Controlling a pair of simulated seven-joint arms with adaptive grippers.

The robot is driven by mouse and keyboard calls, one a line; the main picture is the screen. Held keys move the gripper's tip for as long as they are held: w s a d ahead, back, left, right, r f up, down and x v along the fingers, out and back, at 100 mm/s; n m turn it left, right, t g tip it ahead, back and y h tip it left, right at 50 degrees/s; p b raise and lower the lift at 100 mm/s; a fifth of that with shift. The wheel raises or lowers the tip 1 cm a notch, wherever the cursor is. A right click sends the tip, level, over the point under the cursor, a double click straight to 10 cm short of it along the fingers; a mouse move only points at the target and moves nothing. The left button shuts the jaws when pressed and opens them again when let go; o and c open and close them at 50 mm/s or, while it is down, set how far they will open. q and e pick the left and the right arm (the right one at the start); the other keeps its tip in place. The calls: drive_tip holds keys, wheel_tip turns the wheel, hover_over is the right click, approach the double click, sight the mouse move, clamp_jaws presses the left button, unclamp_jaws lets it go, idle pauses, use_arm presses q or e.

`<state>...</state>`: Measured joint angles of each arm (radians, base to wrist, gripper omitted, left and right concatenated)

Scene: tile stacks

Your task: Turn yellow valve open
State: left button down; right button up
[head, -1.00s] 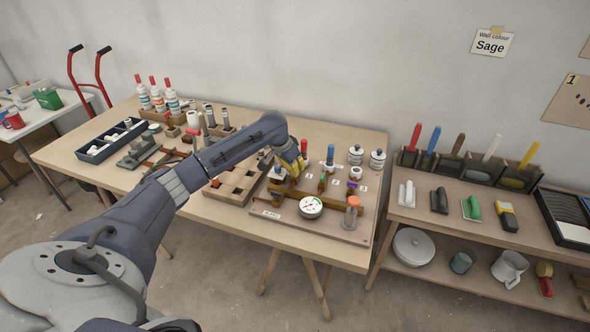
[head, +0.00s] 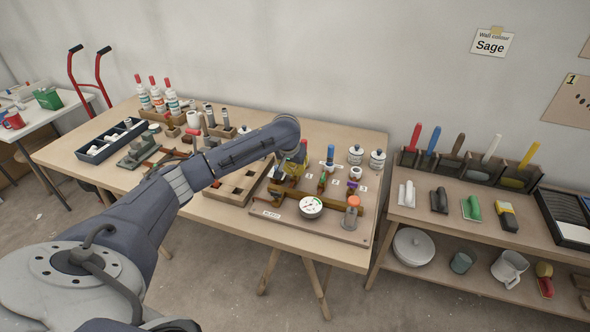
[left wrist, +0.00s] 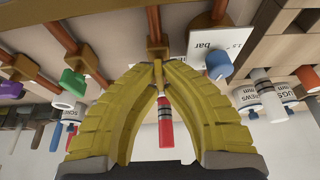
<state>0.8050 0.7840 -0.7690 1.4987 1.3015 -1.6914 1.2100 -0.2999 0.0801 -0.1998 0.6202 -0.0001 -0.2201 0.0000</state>
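The valve board (head: 318,231) lies on the wooden workbench, with brown pipes and a round white gauge (head: 311,207). My left gripper (head: 291,171) is down at the pipes, between the blue valve (head: 278,173) and the green valve (head: 322,184). In the left wrist view its yellow fingers (left wrist: 158,68) come together at the tips around the yellow valve (left wrist: 158,74), at the end of a brown pipe stem. The fingers hide most of that valve, so its exact angle is unclear. The purple valve (head: 351,187) stands farther right. My right gripper is not in view.
A red-topped tube (head: 303,150) and a blue-topped tube (head: 330,154) stand behind the pipes. An orange-capped jar (head: 352,212) stands at the board's right. A wooden compartment tray (head: 229,191) lies left. Labelled jars (head: 377,160) stand behind.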

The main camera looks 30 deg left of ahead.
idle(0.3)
use_arm(q)
drive_tip(key=c, duration=1.5)
unclamp_jaws()
drive_tip(key=shift+c, duration=0.2)
drive_tip(key=v, duration=1.2)
drive_tip(key=shift+a, duration=0.1)
